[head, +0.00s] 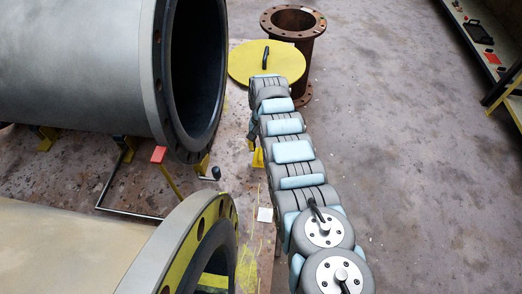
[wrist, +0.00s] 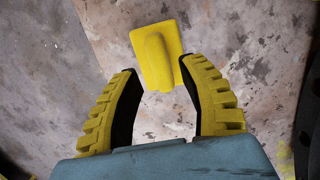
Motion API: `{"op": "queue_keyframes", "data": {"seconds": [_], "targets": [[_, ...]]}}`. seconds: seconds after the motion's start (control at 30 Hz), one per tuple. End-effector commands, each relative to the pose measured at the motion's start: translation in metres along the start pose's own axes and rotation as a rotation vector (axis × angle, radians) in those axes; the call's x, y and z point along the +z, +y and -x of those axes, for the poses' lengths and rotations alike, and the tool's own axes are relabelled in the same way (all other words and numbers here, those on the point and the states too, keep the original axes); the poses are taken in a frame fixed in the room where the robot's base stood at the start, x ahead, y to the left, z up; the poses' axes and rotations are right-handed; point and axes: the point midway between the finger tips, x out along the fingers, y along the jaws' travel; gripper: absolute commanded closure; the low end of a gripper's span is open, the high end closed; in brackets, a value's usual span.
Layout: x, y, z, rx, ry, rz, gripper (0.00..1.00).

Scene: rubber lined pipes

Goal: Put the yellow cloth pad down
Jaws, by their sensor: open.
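The yellow cloth pad (wrist: 172,32) shows in the wrist view, just past my fingertips. It is a yellow square with a rounded raised grip along its middle. It appears to lie flat on the stained surface below, slightly turned. My gripper (wrist: 159,68) is open, with its two ribbed yellow fingers spread and nothing held between them. The right fingertip comes close to the pad's lower right edge in the picture; I cannot tell whether they touch.
Two large black-lined flanged pipes, an upper one (head: 157,70) and a lower one (head: 190,245), lie at left. A yellow disc with a handle (head: 245,62) and a rusty flanged pipe piece (head: 293,50) stand at the back. A shelf (head: 492,52) is at upper right. The right floor is clear.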

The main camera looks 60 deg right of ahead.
Motion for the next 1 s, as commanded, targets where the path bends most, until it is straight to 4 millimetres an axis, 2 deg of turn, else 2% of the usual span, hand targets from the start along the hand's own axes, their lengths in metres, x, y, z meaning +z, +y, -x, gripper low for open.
{"op": "queue_keyframes", "data": {"seconds": [0.03, 0.2, 0.4, 0.6, 1.0], "targets": [[0.001, -0.001, 0.013, 0.000, 0.000, 0.001, 0.58], [0.000, -0.001, 0.047, 0.000, 0.002, 0.001, 0.58], [0.000, 0.000, 0.075, 0.001, 0.000, 0.001, 0.58], [0.001, 0.000, 0.082, 0.001, -0.003, 0.002, 0.58], [0.001, 0.000, 0.077, 0.001, -0.003, 0.000, 0.58]]}}
